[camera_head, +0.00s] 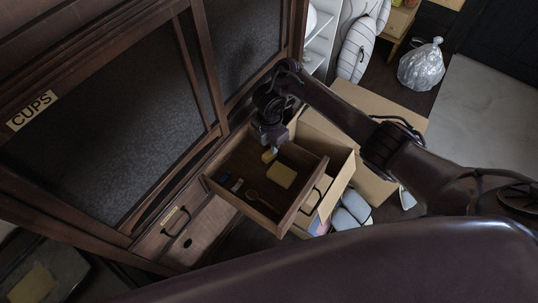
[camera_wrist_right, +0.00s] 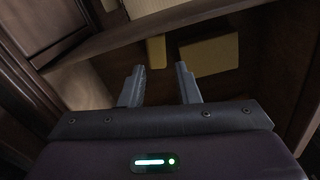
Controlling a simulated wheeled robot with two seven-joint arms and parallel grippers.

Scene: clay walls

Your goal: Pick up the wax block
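An open wooden drawer (camera_head: 306,204) holds two yellowish blocks. A small narrow one (camera_head: 268,156) lies near the drawer's far end, and a larger flat one (camera_head: 281,175) lies beside it. I cannot tell for sure which is the wax block. My right gripper (camera_head: 274,149) reaches down over the drawer's far end, close to the small block. In the right wrist view my right gripper (camera_wrist_right: 160,72) is open and empty. The small block (camera_wrist_right: 156,51) shows ahead between its fingertips, with the larger block (camera_wrist_right: 209,55) just to the right. My left gripper is not in view.
A wooden spoon-like item (camera_head: 262,201) and small dark and blue items (camera_head: 237,185) also lie in the drawer. The cabinet (camera_head: 179,221) rises at left. An open cardboard box (camera_head: 345,178) stands right of the drawer.

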